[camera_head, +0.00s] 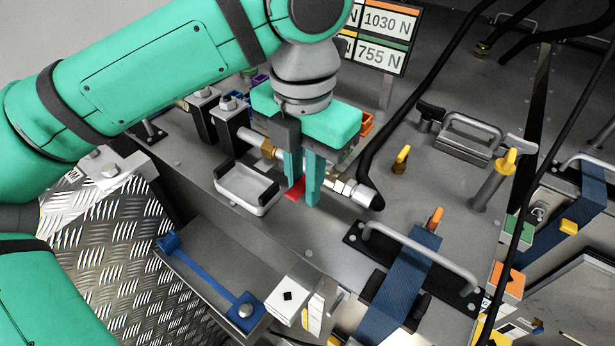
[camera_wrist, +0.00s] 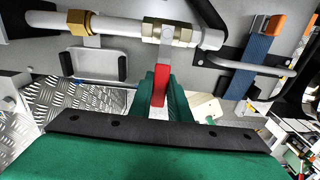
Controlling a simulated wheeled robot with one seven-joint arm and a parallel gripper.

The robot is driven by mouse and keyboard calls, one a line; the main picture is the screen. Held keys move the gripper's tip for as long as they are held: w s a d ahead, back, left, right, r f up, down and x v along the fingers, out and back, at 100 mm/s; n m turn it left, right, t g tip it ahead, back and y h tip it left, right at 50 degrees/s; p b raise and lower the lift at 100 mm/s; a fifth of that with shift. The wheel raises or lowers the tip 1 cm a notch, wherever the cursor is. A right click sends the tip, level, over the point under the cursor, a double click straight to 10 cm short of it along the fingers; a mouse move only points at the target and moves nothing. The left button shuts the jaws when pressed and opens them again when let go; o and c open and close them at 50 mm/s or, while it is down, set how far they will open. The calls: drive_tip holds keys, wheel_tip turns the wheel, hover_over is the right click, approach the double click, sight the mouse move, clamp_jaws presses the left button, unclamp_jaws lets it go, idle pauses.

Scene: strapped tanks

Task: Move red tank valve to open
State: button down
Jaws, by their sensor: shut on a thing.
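The red valve handle (camera_wrist: 162,84) hangs from a silver valve body on the pipe and points toward my gripper in the wrist view. In the head view only a small red part (camera_head: 295,190) shows beside my fingers. My gripper (camera_head: 303,192) reaches down with its green fingers shut on the red handle. The fingers also show in the wrist view (camera_wrist: 163,98), on both sides of the handle. The silver valve fitting (camera_head: 343,186) is partly hidden behind the fingers in the head view. The lever's lower end is partly covered by the fingers.
A black hose (camera_head: 374,170) leaves the pipe's right end. A white tray (camera_head: 247,188) sits left of my fingers. A blue strap (camera_head: 405,280) crosses a metal handle at lower right. A label board (camera_head: 382,35) reads 1030 N and 755 N.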

drive_tip(key=shift+w+a+m, duration=0.35)
drive_tip(key=shift+a+m, duration=0.05)
drive_tip(key=shift+m, duration=0.45)
drive_tip(key=shift+w+a+m, duration=0.35)
drive_tip(key=shift+m, duration=0.5)
drive_tip(key=shift+w, duration=0.1)
drive_tip(key=shift+w+a+m, duration=0.25)
drive_tip(key=shift+w+m, duration=0.2)
drive_tip(key=shift+m, duration=0.45)
drive_tip(key=shift+w+a+m, duration=0.25)
drive_tip(key=shift+w+m, duration=0.2)
drive_tip(key=shift+m, duration=0.45)
drive_tip(key=shift+w+a+m, duration=0.1)
drive_tip(key=shift+w+m, duration=0.45)
drive_tip(key=shift+m, duration=0.35)
drive_tip(key=shift+w+a+m, duration=0.1)
drive_tip(key=shift+w+m, duration=0.45)
drive_tip(key=shift+m, duration=0.35)
